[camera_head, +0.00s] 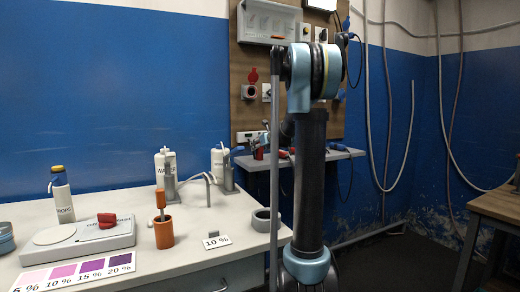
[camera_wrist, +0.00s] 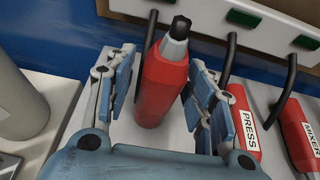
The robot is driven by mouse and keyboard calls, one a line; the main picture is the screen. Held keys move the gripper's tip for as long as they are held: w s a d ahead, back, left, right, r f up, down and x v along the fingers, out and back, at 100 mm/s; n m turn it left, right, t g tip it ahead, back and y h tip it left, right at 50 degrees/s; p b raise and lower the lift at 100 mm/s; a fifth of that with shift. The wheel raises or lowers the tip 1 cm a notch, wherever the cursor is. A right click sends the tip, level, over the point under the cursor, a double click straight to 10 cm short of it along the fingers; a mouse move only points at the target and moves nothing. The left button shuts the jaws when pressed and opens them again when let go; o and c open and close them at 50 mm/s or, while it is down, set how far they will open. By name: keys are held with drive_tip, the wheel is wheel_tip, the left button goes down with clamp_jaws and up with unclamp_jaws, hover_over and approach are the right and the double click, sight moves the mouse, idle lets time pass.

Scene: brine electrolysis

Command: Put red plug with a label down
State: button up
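In the wrist view a red plug (camera_wrist: 160,88) with a dark-tipped grey end stands between the two fingers of my gripper (camera_wrist: 163,95). Pale surface shows between the plug and the fingers on both sides, so the fingers look open around it and not pressed on it. No label shows on this plug's visible side. To the right lie a red plug labelled PRESS (camera_wrist: 241,122) and a red plug labelled MIXER (camera_wrist: 303,135). In the head view my gripper is small and partly hidden by my arm near the wall shelf.
A pale cylinder (camera_wrist: 18,105) stands at the left of the wrist view. In the head view the shelf (camera_head: 340,152) is by the blue wall, beyond a white table (camera_head: 190,232) with bottles and a scale.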

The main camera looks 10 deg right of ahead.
drive_tip(key=v, duration=1.2)
drive_tip(key=shift+s, duration=0.1)
idle(0.8)
